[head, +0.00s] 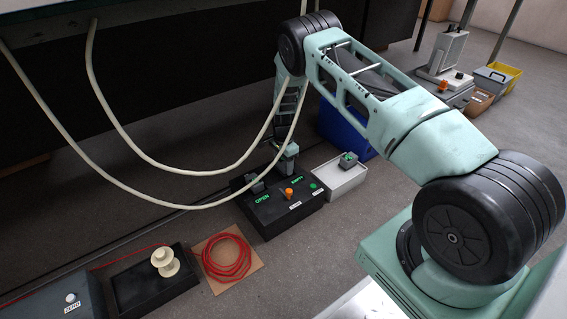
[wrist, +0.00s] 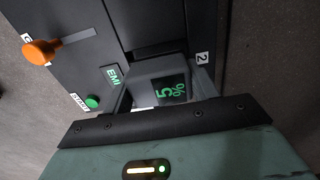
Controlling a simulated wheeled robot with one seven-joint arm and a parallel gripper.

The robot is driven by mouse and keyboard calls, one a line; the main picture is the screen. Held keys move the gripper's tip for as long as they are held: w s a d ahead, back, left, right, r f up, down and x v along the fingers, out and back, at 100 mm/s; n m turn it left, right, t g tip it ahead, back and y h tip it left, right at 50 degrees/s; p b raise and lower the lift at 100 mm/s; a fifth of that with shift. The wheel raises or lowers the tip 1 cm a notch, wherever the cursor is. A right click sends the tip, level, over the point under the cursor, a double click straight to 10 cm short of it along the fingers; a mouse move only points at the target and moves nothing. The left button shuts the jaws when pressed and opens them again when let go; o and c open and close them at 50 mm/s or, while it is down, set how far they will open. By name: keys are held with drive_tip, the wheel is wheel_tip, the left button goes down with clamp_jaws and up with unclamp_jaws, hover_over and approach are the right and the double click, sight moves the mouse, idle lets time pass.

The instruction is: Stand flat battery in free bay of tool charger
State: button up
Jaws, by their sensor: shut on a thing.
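The tool charger (head: 285,216) is a black box on the floor with green OPEN and EMPTY readouts, an orange knob and a green button. It fills the left of the wrist view (wrist: 75,50). A grey battery (wrist: 148,83) reading 5% in green is in my gripper (head: 289,152), which is shut on it. The battery is at the bay marked 2, beside the partly covered EMPTY readout; I cannot tell how deep it sits. A grey block (head: 256,184) stands by the OPEN readout.
A white tray (head: 341,182) right of the charger holds another grey battery (head: 348,159). A blue bin (head: 343,128) stands behind. Pale cables (head: 150,165) hang in front of my arm. A red cord coil (head: 226,257) and a spool (head: 165,262) lie left.

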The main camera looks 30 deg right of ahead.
drive_tip(key=shift+f+b, duration=0.35)
drive_tip(key=shift+f, duration=0.2)
drive_tip(key=o, duration=1.2)
drive_tip(key=shift+o, duration=0.2)
drive_tip(key=shift+r+p, duration=2.95)
drive_tip(key=shift+r, duration=0.55)
